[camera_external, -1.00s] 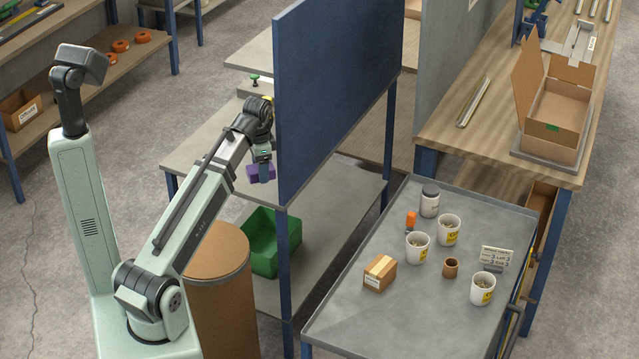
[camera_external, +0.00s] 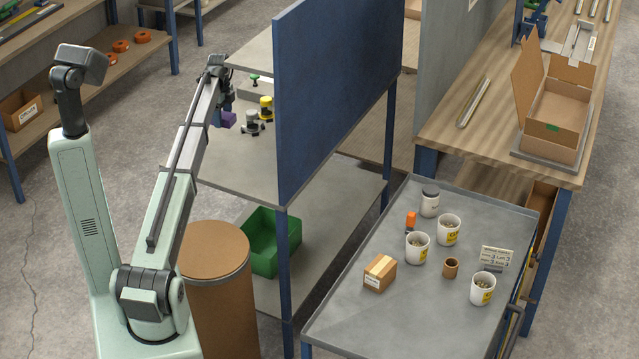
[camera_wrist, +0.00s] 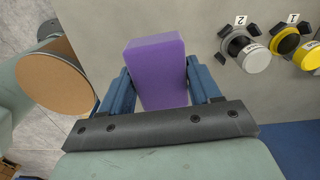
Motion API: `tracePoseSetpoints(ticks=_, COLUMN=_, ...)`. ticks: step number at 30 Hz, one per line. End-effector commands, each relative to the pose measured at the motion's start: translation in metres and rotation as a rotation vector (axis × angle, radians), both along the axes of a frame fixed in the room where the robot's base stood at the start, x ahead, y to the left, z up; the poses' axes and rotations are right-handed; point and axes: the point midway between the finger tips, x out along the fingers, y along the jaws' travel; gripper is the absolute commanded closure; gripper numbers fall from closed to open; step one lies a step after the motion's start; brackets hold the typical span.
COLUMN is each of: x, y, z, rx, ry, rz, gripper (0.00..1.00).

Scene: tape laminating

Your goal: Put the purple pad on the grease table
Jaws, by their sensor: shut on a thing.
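The purple pad (camera_wrist: 155,72) is a thick block held between the blue fingers of my gripper (camera_wrist: 160,84) in the wrist view. In the external view the pad (camera_external: 229,119) hangs at my gripper (camera_external: 220,117), over the left part of a grey-topped table (camera_external: 238,172) left of a blue upright panel. I see a gap between pad and table, but its height is hard to judge. No label shows which surface is the grease table; a grey metal-topped cart (camera_external: 345,320) stands at the right, away from my gripper.
A grey-white knob marked 2 (camera_wrist: 256,58) and a yellow one marked 1 (camera_wrist: 308,56) stand on the grey table. The blue panel (camera_external: 325,95) blocks its right side. A brown drum (camera_external: 215,252) stands in front. The cart carries several cups and a small box (camera_external: 379,273).

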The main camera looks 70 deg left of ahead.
Motion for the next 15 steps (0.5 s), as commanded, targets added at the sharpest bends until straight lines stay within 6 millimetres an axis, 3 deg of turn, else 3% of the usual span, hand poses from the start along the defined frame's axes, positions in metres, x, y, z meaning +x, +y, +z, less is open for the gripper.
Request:
tracePoseSetpoints(ticks=1, x=-0.002, y=0.016, z=-0.001, rx=0.0, ry=0.0, rz=-0.021, gripper=0.67)
tracePoseSetpoints(ticks=6, x=-0.009, y=0.037, z=-0.005, rx=0.0, ry=0.0, rz=-0.078, gripper=0.67)
tracePoseSetpoints(ticks=11, x=-0.012, y=0.041, z=-0.016, rx=-0.001, ry=0.001, rz=-0.093, gripper=0.67)
tracePoseSetpoints(ticks=15, x=-0.012, y=0.04, z=-0.036, rx=-0.001, ry=0.001, rz=-0.093, gripper=0.67)
